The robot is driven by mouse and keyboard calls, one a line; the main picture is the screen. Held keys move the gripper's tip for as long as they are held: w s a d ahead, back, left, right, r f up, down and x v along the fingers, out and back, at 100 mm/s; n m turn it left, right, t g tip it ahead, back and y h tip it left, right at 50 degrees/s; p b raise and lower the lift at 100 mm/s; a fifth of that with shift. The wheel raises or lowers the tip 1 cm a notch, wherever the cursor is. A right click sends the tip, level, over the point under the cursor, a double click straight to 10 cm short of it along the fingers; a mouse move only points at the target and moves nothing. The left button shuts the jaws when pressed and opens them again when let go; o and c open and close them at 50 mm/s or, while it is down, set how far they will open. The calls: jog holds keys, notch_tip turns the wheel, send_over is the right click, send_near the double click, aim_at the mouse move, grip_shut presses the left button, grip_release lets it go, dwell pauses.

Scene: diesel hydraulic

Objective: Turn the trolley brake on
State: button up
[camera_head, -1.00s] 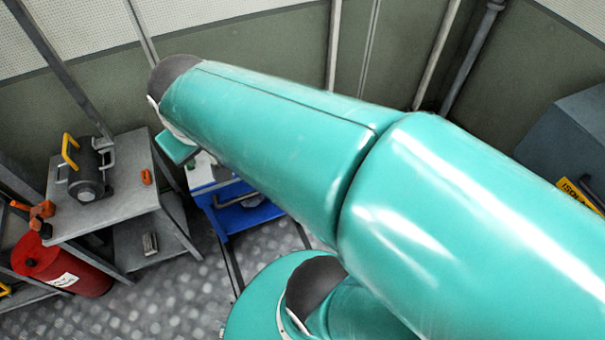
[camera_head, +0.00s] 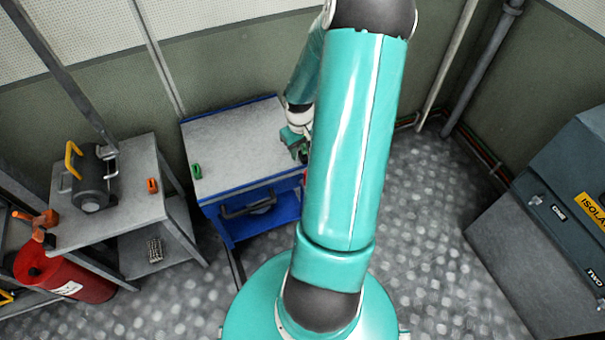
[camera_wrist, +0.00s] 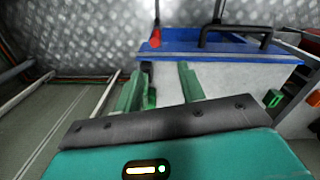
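The trolley (camera_head: 240,140) has a grey top, blue edges and a blue lower shelf; in the wrist view its top (camera_wrist: 225,80) lies beyond my fingers. A red-ended lever (camera_wrist: 155,40) stands at the blue edge, likely the brake. A sliver of red (camera_head: 305,174) shows at the trolley's right front corner in the head view. My gripper (camera_wrist: 160,88) is open, with its two green fingers apart, and points toward the lever without visibly holding it. In the head view my gripper (camera_head: 299,150) is over the trolley's right end, partly hidden by my arm.
A black handle (camera_wrist: 235,35) sticks out past the blue edge. A small green item (camera_head: 196,171) lies on the trolley top. A grey bench (camera_head: 120,205) with a black cylinder stands left, a dark cabinet (camera_head: 565,190) right. The floor between is clear.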

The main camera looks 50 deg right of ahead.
jog(key=shift+s+d+f, duration=0.25)
jog(key=shift+s+f, duration=0.1)
jog(key=shift+f, duration=0.2)
jog(key=shift+s+d+f, duration=0.2)
jog(key=shift+s+f, duration=0.1)
jog(key=shift+f, duration=0.25)
notch_tip(320, 180, down, 14)
jog(key=shift+w+r, duration=0.1)
grip_shut()
